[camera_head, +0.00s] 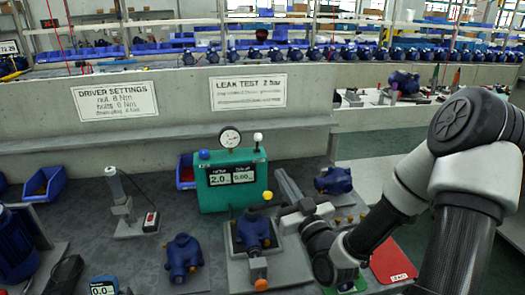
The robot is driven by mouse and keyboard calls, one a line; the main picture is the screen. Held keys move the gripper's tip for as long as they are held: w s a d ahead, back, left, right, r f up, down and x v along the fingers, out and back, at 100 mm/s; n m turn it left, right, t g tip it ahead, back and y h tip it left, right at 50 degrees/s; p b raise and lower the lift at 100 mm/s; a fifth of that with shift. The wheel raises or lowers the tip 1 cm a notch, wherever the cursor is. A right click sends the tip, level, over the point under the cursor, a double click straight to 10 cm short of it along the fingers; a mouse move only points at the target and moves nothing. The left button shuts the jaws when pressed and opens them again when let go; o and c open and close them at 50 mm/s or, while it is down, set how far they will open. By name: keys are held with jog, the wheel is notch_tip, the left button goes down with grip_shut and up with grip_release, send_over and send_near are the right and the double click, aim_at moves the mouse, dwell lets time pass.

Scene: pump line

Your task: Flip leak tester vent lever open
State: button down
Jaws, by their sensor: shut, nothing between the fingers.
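A round dial gauge (230,138) sits on top. A white-knobbed lever (257,138) stands upright at its top right, and a blue knob (204,155) is at its top left. A yellow knob (267,196) shows at its lower right. No label shows which of these is the vent lever. My gripper (285,224) is shut and empty, low in front and to the right of the tester, beside a blue pump in a grey fixture (241,262). My wrist partly hides the bench there.
A blue pump (183,256) stands left of the fixture, and another (334,181) lies behind my gripper. A driver stand (127,207) is on the left. Blue bins (45,184) sit along the back. A red card (394,259) lies under my arm. A low wall with signs stands behind.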

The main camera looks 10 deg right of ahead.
aim_at(260, 139)
jog(key=shift+w, duration=0.1)
jog(key=b+x, duration=0.1)
jog(key=x, duration=1.3)
jog(key=shift+r, duration=0.1)
